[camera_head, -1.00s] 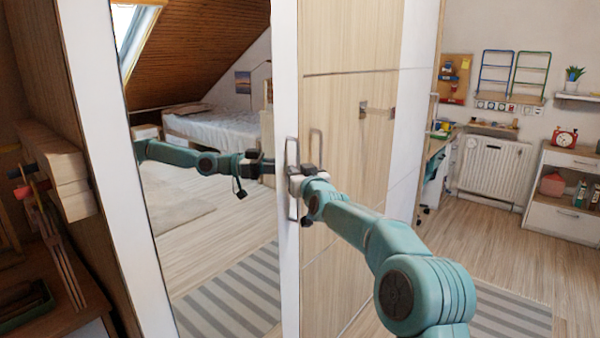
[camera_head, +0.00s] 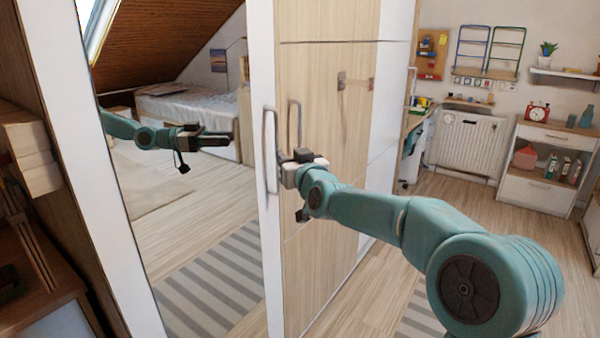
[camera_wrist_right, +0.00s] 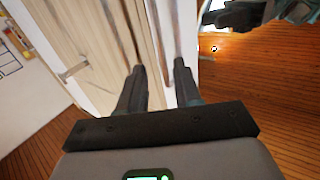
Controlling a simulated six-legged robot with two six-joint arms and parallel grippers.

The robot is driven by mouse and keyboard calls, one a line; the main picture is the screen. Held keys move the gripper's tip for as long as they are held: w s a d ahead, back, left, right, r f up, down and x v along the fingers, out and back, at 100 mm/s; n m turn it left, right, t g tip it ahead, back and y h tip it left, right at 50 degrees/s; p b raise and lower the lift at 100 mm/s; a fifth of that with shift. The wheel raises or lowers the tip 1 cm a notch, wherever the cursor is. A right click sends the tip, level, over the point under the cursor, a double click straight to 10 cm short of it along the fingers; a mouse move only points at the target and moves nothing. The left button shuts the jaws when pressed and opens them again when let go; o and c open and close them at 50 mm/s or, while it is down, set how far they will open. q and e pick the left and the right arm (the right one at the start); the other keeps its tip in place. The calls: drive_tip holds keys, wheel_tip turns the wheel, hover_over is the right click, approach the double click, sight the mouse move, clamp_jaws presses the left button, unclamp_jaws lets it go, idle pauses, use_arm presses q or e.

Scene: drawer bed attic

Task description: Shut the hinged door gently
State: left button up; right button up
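A tall mirrored door (camera_head: 258,215) with a white frame stands in front of me, with a long upright handle (camera_head: 268,150) on its right edge. A light wood panel (camera_head: 325,180) with a similar handle (camera_head: 295,122) is right beside it. I cannot tell how far the door stands ajar. My right gripper (camera_head: 283,158) is at the height of these handles, close to the door's right edge; contact is unclear. In the right wrist view its two fingers (camera_wrist_right: 160,82) are apart with nothing seen gripped between them. The mirror reflects my arm and open gripper. My left gripper is not in view.
A wooden shelf unit (camera_head: 50,265) stands close at the left. The wood floor (camera_head: 480,225) there is mostly clear.

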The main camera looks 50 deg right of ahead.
drive_tip(key=v, duration=0.6)
drive_tip(key=shift+s+r, duration=0.1)
